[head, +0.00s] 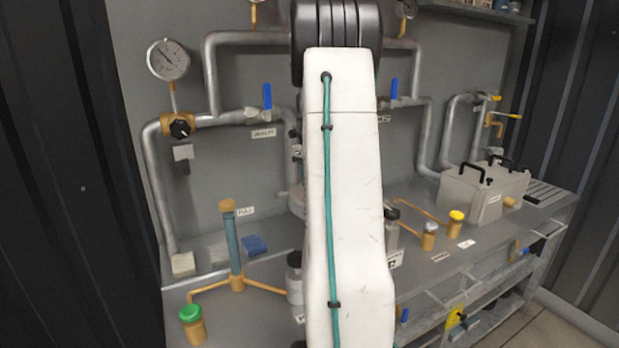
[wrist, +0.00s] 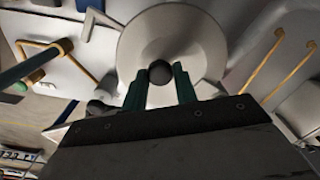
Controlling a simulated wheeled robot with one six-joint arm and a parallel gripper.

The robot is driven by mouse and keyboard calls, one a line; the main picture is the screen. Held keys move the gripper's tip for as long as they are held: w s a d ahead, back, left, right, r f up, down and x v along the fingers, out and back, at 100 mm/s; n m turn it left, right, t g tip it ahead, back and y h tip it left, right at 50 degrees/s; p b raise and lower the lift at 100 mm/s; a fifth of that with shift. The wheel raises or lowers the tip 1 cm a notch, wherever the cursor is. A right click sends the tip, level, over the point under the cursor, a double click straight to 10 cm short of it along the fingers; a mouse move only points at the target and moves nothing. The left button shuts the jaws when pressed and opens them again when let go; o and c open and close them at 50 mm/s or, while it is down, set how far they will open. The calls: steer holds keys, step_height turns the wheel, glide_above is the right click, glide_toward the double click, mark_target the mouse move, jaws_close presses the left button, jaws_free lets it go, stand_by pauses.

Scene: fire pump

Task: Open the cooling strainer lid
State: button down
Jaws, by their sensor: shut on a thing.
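In the wrist view a large round grey lid (wrist: 190,35) with a dark ball knob (wrist: 161,71) at its middle fills the top centre. I see no label on it, so I cannot confirm that it is the cooling strainer lid. My gripper (wrist: 160,82) has its two green fingers on either side of the knob, shut on it. Whether the lid is raised at its far edge cannot be told. In the head view my white arm covers the middle of the bench, hiding my gripper and the lid.
In the head view a green-capped pot (head: 192,326) and a blue upright pipe (head: 233,245) stand left of my arm. Grey pipes (head: 155,190) with blue-handled valves run along the back panel.

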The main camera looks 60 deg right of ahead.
steer(key=shift+s, duration=0.1)
steer(key=c, duration=1.1)
jaws_free()
step_height(320, 180, up, 8)
steer(key=shift+f, duration=0.1)
